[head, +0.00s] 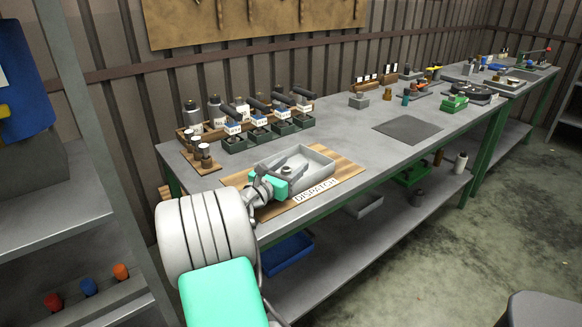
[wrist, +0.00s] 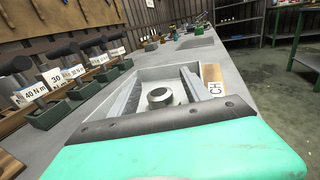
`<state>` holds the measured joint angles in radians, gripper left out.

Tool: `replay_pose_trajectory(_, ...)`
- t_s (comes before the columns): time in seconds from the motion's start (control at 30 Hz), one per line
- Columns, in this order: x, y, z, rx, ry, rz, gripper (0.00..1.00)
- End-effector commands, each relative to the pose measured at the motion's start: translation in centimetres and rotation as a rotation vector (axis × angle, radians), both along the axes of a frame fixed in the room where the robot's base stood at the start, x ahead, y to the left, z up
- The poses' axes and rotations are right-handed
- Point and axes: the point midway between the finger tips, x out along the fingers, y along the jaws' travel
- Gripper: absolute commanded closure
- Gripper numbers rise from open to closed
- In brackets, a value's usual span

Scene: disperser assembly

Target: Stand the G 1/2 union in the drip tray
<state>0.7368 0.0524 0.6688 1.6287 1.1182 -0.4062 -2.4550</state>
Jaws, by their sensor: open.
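The drip tray (head: 326,156) is a shallow light-grey rectangular tray on the wooden DISPATCH board, and its far wall also shows in the wrist view (wrist: 150,72). A short round metal fitting, which looks like the G 1/2 union (wrist: 159,97), stands upright on the tray floor, its round end facing up. My gripper (head: 293,169) is low over the tray. In the wrist view my gripper (wrist: 161,76) is open, one finger on each side of the union, with visible gaps. In the head view I cannot make out the union behind my gripper.
Torque tools with labels stand in green holders (head: 258,135) left of the tray, with bottles behind. A dark mat (head: 408,129) lies farther right. The bench between tray and mat is clear.

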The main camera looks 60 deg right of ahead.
Motion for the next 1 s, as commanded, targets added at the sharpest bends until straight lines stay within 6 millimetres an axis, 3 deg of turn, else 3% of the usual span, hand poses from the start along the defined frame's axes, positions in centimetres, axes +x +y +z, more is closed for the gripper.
replay_pose_trajectory(0.17, 0.6, 2.6, 0.2, 0.0, 0.0, 0.006, 0.44)
replay_pose_trajectory(0.5, 1.7, 10.6, 0.2, 0.0, 0.001, 0.005, 0.44)
replay_pose_trajectory(0.67, 1.7, 11.9, 0.2, -0.001, -0.001, 0.001, 0.44)
replay_pose_trajectory(1.0, 1.6, 11.9, 0.2, -0.001, -0.001, 0.0, 0.44)
